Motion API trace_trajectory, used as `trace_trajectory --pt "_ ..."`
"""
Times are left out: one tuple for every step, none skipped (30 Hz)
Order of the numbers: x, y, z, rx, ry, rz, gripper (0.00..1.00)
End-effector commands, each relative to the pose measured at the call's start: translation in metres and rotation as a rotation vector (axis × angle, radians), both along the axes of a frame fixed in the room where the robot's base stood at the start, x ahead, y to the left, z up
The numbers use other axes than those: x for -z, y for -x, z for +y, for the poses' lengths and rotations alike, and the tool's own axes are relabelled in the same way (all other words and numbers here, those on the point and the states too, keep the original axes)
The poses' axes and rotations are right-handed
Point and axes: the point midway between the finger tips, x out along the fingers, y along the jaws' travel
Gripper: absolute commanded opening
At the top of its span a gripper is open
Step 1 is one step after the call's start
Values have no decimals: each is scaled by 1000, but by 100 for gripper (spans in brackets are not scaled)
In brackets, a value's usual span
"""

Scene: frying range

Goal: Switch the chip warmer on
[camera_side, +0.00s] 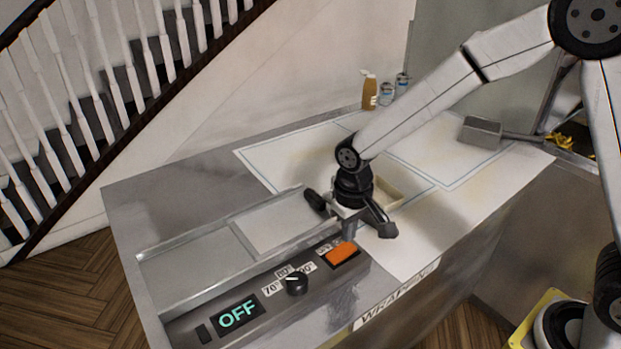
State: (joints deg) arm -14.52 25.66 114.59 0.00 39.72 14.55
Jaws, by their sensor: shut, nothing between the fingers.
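The chip warmer is a grey metal counter unit with a shallow two-part well (188,262) and a control strip along its front. Its display (237,315) reads OFF in green letters. An orange rocker switch (342,254) sits at the right end of the strip. A black dial (297,284) with temperature labels around it is left of the switch. My gripper (387,230) is shut and empty, with its tip pointing down to the right of and slightly behind the switch. It appears apart from the switch; its exact height is hard to tell.
A pale tray (386,193) is partly hidden behind my gripper. A sauce bottle (369,92) and two small jars (386,94) stand at the back. A metal scoop (481,131) lies at the right near some chips (566,143). The white wrapping surface (430,240) is mostly clear.

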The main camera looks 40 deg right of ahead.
Motion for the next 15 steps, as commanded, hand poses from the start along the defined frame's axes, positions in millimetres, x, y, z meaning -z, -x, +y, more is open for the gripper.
trace_trajectory --pt "1 0 0 0 0 0 0" --pt "1 0 0 0 0 0 0" --pt "2 0 0 0 0 0 0" --pt "2 0 0 0 0 0 0" --pt "2 0 0 0 0 0 0" --pt "2 0 0 0 0 0 0" --pt "3 0 0 0 0 0 0" --pt "3 0 0 0 0 0 0" --pt "4 0 0 0 0 0 0" --pt "4 0 0 0 0 0 0" --pt "4 0 0 0 0 1 0" --pt "5 0 0 0 0 1 0" --pt "5 0 0 0 0 1 0" --pt "5 0 0 0 0 1 0" --pt "6 0 0 0 0 1 0"
